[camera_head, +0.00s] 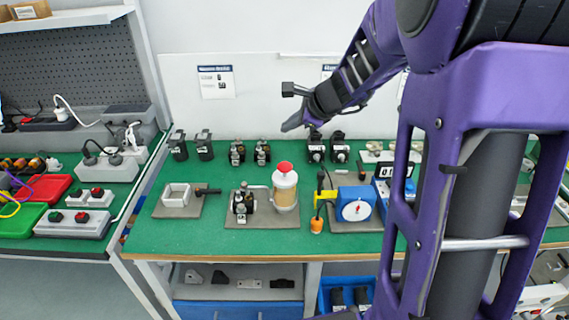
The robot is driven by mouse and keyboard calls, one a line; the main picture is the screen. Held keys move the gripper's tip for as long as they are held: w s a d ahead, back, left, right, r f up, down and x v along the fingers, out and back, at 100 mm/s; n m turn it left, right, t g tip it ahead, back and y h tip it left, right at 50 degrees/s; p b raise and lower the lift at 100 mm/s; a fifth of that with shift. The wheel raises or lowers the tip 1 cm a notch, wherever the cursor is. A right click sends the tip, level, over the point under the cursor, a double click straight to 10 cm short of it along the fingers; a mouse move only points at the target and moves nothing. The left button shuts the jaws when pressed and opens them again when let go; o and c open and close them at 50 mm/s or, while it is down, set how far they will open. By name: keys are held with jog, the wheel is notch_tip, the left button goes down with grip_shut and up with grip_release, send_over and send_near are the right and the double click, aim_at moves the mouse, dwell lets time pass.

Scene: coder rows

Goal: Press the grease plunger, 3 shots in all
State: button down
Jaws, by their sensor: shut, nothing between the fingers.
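The grease pot is a cream cylinder (285,192) with a red plunger knob (285,167) on top. It stands upright at the right of a grey plate (262,219) on the green bench. A small black and metal part (242,203) stands on the same plate, left of the pot. My gripper (290,124) is shut and empty. It appears above the red knob in the picture, with a clear gap between them; its exact height and depth are hard to tell.
A blue box with a white dial (356,211) and a yellow and black tool (325,191) stand right of the pot. A grey square fixture (175,196) is to the left. Several small black devices (237,152) line the back of the green bench (160,232).

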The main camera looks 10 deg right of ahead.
jog(key=b, duration=0.8)
send_near(284, 164)
jog(key=w+a+f, duration=0.1)
jog(key=w, duration=0.2)
jog(key=w+a+f, duration=0.1)
jog(key=w, duration=0.1)
jog(key=shift+a+f, duration=0.3)
dwell(1.1)
jog(key=shift+f+b, duration=0.4)
jog(key=shift+b, duration=0.05)
jog(key=shift+s+f+b, duration=0.1)
jog(key=shift+f+b, duration=0.25)
jog(key=shift+f, duration=0.55)
dwell(0.7)
jog(key=shift+r, duration=0.1)
jog(key=shift+r+p, duration=1.1)
jog(key=shift+r, duration=0.1)
jog(key=shift+r+p, duration=2.15)
jog(key=shift+r, duration=0.35)
